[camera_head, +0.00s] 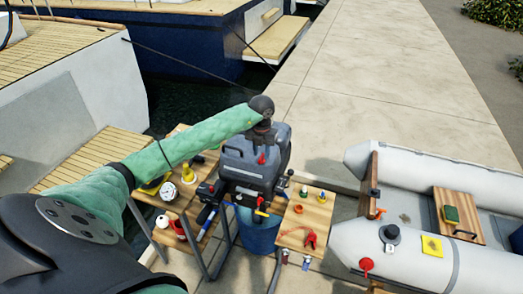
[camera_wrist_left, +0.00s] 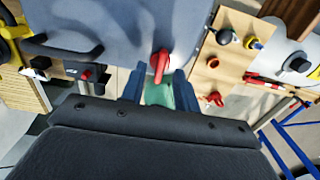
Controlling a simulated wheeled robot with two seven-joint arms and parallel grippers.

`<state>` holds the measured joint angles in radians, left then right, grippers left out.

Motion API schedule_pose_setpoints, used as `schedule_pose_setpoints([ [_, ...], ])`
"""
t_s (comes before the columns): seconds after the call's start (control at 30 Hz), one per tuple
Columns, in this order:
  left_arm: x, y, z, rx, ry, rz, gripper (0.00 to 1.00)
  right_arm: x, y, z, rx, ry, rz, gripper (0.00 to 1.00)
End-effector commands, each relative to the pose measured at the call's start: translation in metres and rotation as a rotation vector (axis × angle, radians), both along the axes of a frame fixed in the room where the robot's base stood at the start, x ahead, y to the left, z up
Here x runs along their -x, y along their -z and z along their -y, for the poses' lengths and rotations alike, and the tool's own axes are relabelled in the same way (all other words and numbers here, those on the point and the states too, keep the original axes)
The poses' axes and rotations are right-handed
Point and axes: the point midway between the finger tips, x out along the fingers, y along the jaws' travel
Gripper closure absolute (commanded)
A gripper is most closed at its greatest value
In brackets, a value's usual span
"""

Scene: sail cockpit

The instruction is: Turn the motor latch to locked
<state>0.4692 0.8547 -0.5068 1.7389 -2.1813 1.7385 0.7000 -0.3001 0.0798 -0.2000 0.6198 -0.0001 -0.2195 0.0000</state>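The outboard motor (camera_head: 240,160) is a dark grey block on a stand, in the middle of the head view. A small red latch lever (camera_head: 262,159) sits on its near face. In the left wrist view the red latch (camera_wrist_left: 159,64) stands out from the grey motor cover (camera_wrist_left: 110,35). My left gripper (camera_wrist_left: 157,82) has its two dark blue fingers apart, one on each side below the latch. The latch lies near the fingertips, roughly between them; contact cannot be told. In the head view my left gripper (camera_head: 265,132) is above the motor, its fingers hard to make out. My right gripper is not in view.
A wooden side table (camera_head: 318,211) right of the motor holds a red clip and small bottles. Another table (camera_head: 160,208) on the left holds a gauge and cans. A blue bucket (camera_head: 258,235) stands below. A grey inflatable boat (camera_head: 440,165) lies at right.

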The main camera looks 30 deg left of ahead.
Motion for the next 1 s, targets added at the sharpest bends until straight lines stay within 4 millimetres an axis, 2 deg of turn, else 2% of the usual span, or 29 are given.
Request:
schedule_pose_setpoints([
  [0.03,0.0,0.003,0.0,0.0,-0.001,-0.002,0.69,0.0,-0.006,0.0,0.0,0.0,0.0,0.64],
  [0.2,0.0,0.014,0.0,0.001,0.001,0.0,0.69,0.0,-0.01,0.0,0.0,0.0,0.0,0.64],
  [0.5,0.0,0.018,0.0,0.001,0.001,0.001,0.69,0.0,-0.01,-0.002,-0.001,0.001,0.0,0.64],
  [0.67,0.0,0.018,0.0,0.0,0.001,0.001,0.99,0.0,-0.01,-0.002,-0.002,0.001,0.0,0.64],
  [1.0,0.0,0.019,0.0,-0.001,0.015,0.002,1.0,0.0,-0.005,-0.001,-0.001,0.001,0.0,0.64],
])
